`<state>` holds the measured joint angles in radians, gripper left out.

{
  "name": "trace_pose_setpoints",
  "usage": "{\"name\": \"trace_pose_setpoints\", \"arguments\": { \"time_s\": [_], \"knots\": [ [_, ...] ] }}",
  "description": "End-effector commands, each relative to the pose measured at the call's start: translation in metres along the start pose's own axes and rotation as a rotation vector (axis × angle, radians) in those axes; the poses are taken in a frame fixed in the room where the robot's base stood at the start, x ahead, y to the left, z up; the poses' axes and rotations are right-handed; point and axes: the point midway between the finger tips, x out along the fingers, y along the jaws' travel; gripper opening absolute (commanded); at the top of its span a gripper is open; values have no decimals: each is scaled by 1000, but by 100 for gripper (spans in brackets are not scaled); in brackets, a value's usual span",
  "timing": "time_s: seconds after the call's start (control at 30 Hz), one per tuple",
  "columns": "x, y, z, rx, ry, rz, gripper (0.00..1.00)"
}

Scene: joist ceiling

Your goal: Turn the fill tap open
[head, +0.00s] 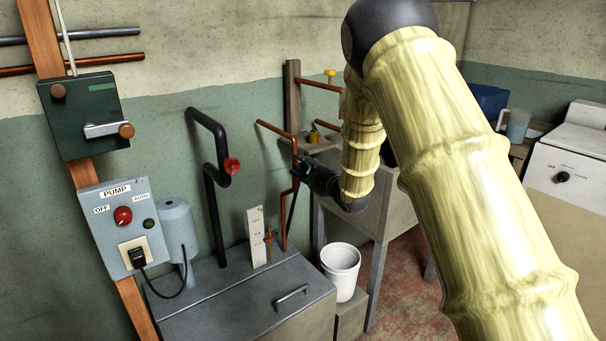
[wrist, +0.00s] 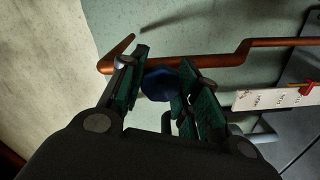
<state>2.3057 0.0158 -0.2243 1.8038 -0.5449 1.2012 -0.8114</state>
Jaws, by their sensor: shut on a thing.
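In the wrist view, a dark blue tap handle (wrist: 160,84) sits between the green-padded fingers of my gripper (wrist: 164,64), against a copper pipe (wrist: 215,60). The gripper is shut on this handle, which looks like the fill tap. Its exact turned angle is hard to tell, as the fingers and palm hide part of it. In the head view, my gripper (head: 303,166) is beside the upright copper pipe (head: 294,150) above the grey tank, and the handle is hidden there.
A red tap (head: 232,166) is on a black pipe, and a yellow tap (head: 330,73) is farther back. A pump box (head: 115,245) with a red knob is at the left. The grey tank (head: 215,290) has a white gauge board (head: 256,235). A white bucket (head: 340,267) stands to its right.

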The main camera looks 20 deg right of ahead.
Motion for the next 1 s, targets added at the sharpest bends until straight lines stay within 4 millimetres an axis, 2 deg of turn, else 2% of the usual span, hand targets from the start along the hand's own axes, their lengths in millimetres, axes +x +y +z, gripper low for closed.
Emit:
{"name": "trace_pose_setpoints", "arguments": {
  "time_s": [0.3, 0.87, 0.9, 1.0],
  "knots": [
    [0, -2, 1, -129, -1, -1, 8],
    [0, -1, 0, -157, -1, -1, 8],
    [0, -1, 0, -157, -1, -2, 36],
    [0, -1, 0, -157, 0, -1, 54]
  ]
}}
